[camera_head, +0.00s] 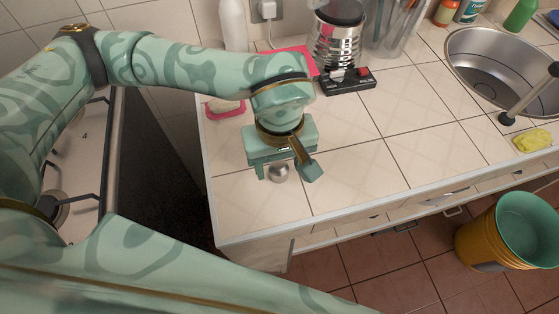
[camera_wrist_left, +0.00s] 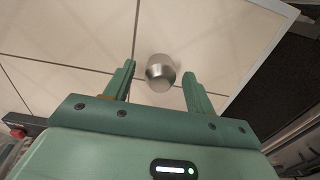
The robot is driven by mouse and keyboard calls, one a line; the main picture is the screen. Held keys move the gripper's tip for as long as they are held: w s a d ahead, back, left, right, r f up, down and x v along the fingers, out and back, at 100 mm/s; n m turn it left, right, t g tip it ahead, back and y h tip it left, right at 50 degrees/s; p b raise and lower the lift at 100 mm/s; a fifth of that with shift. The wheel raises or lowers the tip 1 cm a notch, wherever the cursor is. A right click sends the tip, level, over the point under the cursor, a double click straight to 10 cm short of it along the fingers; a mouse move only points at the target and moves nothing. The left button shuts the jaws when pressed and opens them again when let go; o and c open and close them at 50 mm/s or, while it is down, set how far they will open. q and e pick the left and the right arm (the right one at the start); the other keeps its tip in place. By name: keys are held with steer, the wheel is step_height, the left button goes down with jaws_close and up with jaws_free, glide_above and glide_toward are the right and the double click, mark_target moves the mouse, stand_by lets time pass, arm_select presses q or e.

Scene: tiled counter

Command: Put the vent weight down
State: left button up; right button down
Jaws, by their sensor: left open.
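The vent weight (camera_head: 278,172) is a small silvery metal piece near the front left of the tiled counter. In the left wrist view the vent weight (camera_wrist_left: 160,72) shows as a rounded metal knob against the tiles, between the lines of the two fingers with a gap on each side. My left gripper (camera_head: 283,172) is above the counter at the weight; in the wrist view its fingers (camera_wrist_left: 160,82) are spread. Whether the weight rests fully on the tiles is hard to tell. My right gripper is not in view.
A pink-edged dish (camera_head: 224,108) with a pale thing sits behind the arm. A metal blender-like appliance (camera_head: 338,45) stands at the back, a sink (camera_head: 490,75) at the right, with a yellow sponge (camera_head: 532,140). A bucket (camera_head: 490,240) stands on the floor. The middle counter is clear.

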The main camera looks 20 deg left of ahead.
mark_target(280, 165)
arm_select(q)
step_height(280, 165, up, 12)
steer(key=p, duration=0.2)
stand_by(0.4)
